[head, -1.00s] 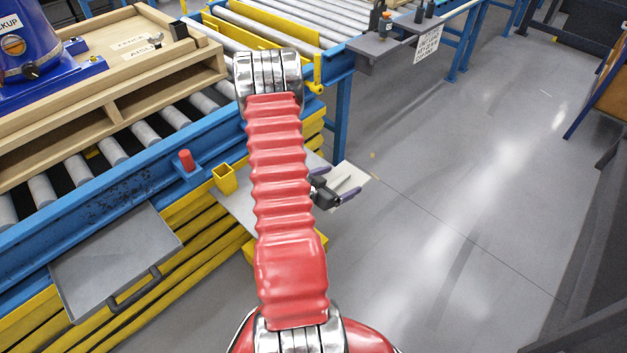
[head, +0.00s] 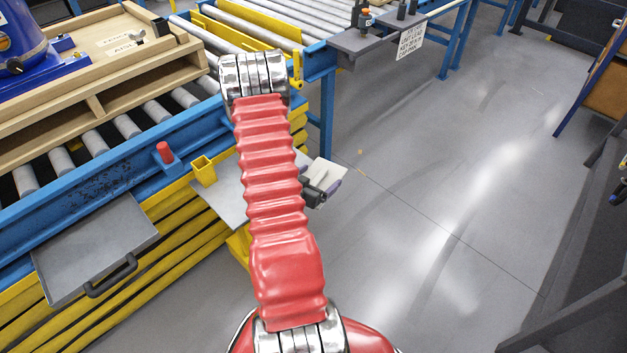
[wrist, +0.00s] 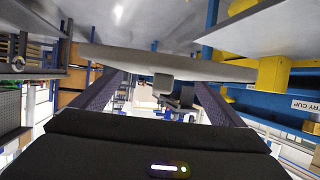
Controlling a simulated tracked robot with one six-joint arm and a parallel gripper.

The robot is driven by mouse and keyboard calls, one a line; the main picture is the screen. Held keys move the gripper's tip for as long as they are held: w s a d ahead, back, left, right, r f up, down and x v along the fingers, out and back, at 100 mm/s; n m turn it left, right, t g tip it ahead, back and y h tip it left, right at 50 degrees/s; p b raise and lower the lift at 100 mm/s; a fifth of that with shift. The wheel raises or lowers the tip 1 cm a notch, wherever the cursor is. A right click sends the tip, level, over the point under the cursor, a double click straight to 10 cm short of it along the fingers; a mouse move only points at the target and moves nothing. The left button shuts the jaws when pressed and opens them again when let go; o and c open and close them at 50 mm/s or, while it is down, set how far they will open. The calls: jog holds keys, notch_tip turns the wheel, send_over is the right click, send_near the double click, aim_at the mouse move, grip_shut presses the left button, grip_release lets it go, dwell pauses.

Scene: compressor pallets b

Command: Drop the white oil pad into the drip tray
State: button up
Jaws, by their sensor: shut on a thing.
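The white oil pad (head: 326,172) is a thin pale sheet, partly hidden by my gripper and red arm in the head view. My gripper (head: 325,186) is shut on it, in the air beside the conveyor frame. In the wrist view the pad (wrist: 165,68) spans across between my two fingers (wrist: 160,92), seen nearly edge-on. A flat grey tray (head: 90,250) with a black handle juts from the conveyor at lower left. A yellow piece (head: 240,243) sits low under a grey shelf, partly behind my arm. I cannot tell which of these is the drip tray.
The grey shelf (head: 228,195) and a yellow square cup (head: 203,171) are left of my gripper. A red peg (head: 165,152) stands on the blue rail. A roller conveyor carries a wooden pallet (head: 100,75). Open grey floor (head: 430,180) lies to the right.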

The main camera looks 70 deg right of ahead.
jog(key=w+a+r+n+t+y, duration=0.1)
jog(key=w+a+r+n+t, duration=0.25)
jog(key=w+a, duration=0.45)
jog(key=w+a+r+n+t+y, duration=0.1)
jog(key=w+a+r+n+t, duration=0.25)
jog(key=w, duration=0.85)
jog(key=w+a+r+n+t+y, duration=0.25)
jog(key=w+a+t, duration=0.35)
jog(key=w, duration=0.4)
jog(key=w+a+r+n+t+y, duration=0.1)
jog(key=w+a+r+n+y, duration=0.2)
jog(key=a, duration=0.9)
jog(key=w+a+r+n+t+y, duration=0.1)
jog(key=w+a+r+n, duration=0.3)
jog(key=a, duration=0.8)
jog(key=w+a+r+n+t+y, duration=0.1)
jog(key=w+a+r+n+y, duration=0.2)
jog(key=a+r, duration=0.4)
jog(key=w+a+y, duration=0.1)
jog(key=w+a, duration=0.1)
jog(key=a, duration=0.4)
jog(key=shift+r+y, duration=0.35)
jog(key=shift+n, duration=0.25)
